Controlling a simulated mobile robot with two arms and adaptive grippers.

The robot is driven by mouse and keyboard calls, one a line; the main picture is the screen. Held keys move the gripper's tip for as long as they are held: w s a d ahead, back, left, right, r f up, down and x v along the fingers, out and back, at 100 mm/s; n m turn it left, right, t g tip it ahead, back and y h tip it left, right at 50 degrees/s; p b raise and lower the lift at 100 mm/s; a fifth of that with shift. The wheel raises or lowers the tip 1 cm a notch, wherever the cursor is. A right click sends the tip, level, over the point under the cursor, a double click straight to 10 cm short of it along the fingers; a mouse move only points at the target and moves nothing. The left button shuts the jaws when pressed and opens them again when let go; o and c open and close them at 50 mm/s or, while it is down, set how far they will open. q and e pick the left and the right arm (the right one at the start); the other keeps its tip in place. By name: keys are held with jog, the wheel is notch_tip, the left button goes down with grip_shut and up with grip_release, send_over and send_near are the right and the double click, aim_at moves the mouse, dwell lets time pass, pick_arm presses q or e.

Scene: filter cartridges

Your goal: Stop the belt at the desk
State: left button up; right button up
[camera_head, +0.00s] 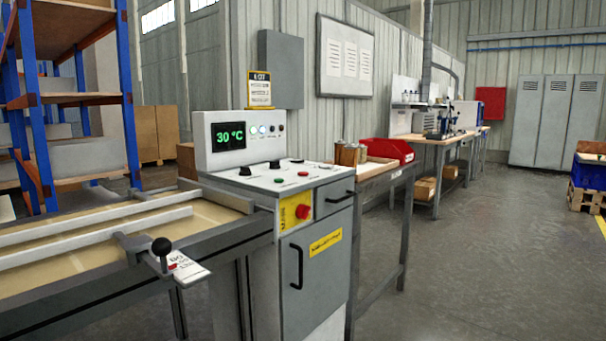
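The control desk (315,270) stands in the middle, a grey cabinet with a sloped top panel. Its raised display (230,136) reads 30 °C in green, beside small lit indicators. The top panel holds black knobs, a red button (303,174) and a green button (278,180). A large red mushroom button (302,211) sits on a yellow plate on the desk's front. The belt (60,277), a pale surface with light guide rails, runs in from the left to the desk. A black-knobbed lever (161,248) with a white tag stands at its near edge. Neither gripper is in view.
A side table (375,183) right of the desk carries a red bin (390,150) and several cylindrical cartridges (349,153). Blue-framed shelving (130,100) stands at the left. Workbenches line the wall farther back. The floor at front right is clear.

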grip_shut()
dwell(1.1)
